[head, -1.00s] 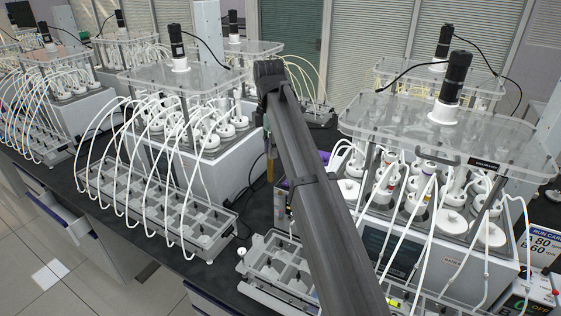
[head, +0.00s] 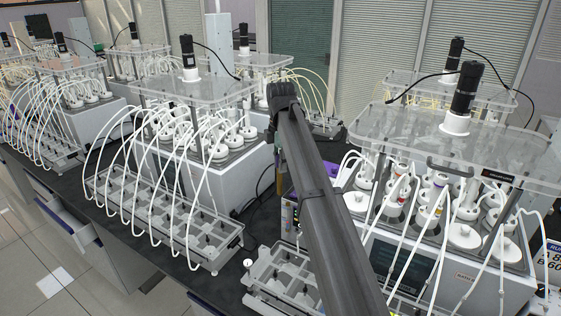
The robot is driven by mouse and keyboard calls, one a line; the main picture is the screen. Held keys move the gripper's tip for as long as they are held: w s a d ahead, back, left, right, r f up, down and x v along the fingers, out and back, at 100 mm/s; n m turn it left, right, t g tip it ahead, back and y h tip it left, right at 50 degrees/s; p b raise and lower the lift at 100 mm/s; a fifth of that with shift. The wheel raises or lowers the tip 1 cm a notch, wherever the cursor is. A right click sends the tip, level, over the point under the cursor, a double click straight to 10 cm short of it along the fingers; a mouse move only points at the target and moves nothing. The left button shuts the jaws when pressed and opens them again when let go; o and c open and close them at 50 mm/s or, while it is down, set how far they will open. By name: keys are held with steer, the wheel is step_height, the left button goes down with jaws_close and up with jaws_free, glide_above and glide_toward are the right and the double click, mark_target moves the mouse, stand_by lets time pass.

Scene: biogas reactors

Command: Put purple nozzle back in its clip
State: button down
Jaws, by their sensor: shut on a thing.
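My arm (head: 325,200) rises from the bottom of the head view to a dark joint (head: 283,95) at the upper middle. Its far part drops behind this link, and my gripper is hidden there. I cannot see what the gripper holds. I cannot make out the purple nozzle or its clip. The nearest reactor unit (head: 500,258) stands at the right, with white-capped vessels, white tubes and a clear top plate (head: 440,130). A grey compartment tray (head: 262,280) sits in front of it, partly behind my arm.
A second reactor unit (head: 182,172) with arching white tubes and a long grey tray (head: 168,222) stands left of my arm. More units stand farther left. Dark bench top (head: 205,283) shows between the two trays. A purple-sided device (head: 291,215) is partly hidden by my arm.

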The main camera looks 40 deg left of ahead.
steer(key=shift+f+b, duration=0.6)
steer(key=shift+f, duration=2.2)
steer(key=c, duration=0.9)
jaws_free()
step_height(320, 180, up, 12)
steer(key=shift+r, duration=0.1)
step_height(320, 180, down, 12)
steer(key=shift+f, duration=0.1)
steer(key=shift+r, duration=0.9)
